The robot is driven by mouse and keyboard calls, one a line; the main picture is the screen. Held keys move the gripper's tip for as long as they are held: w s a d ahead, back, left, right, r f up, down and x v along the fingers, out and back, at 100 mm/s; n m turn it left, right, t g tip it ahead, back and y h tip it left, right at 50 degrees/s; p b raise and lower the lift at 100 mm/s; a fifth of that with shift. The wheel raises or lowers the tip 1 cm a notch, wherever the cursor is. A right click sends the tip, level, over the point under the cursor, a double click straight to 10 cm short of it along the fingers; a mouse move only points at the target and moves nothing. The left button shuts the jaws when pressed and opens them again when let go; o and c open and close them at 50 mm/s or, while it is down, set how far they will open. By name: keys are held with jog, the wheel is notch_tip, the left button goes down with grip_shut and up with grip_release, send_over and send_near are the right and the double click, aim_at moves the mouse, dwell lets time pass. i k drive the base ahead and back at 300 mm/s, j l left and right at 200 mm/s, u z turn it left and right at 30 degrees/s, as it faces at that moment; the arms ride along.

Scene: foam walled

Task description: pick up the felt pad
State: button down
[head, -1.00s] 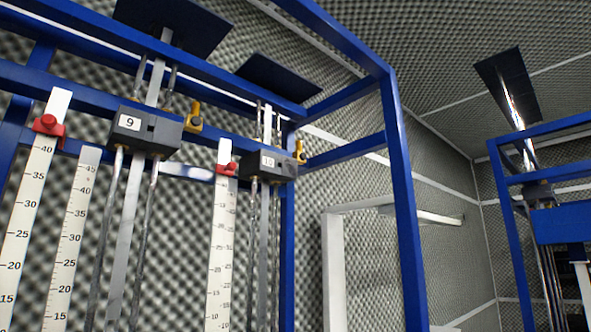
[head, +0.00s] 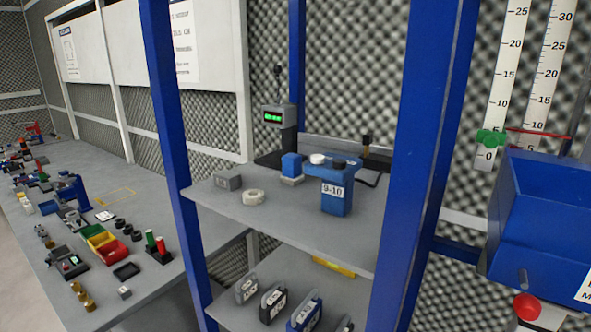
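I cannot make out a felt pad for certain in the head view. A small flat dark piece (head: 126,271) lies near the front edge of the long bench, but I cannot tell what it is. My gripper is not in view.
A blue frame has a grey shelf (head: 290,220) with a blue box marked 9-10 (head: 336,195) and a white ring (head: 253,197). A blue bin (head: 540,215) hangs at right.

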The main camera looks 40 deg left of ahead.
aim_at(292, 175)
jog(key=u, duration=0.25)
jog(key=j+u, duration=0.75)
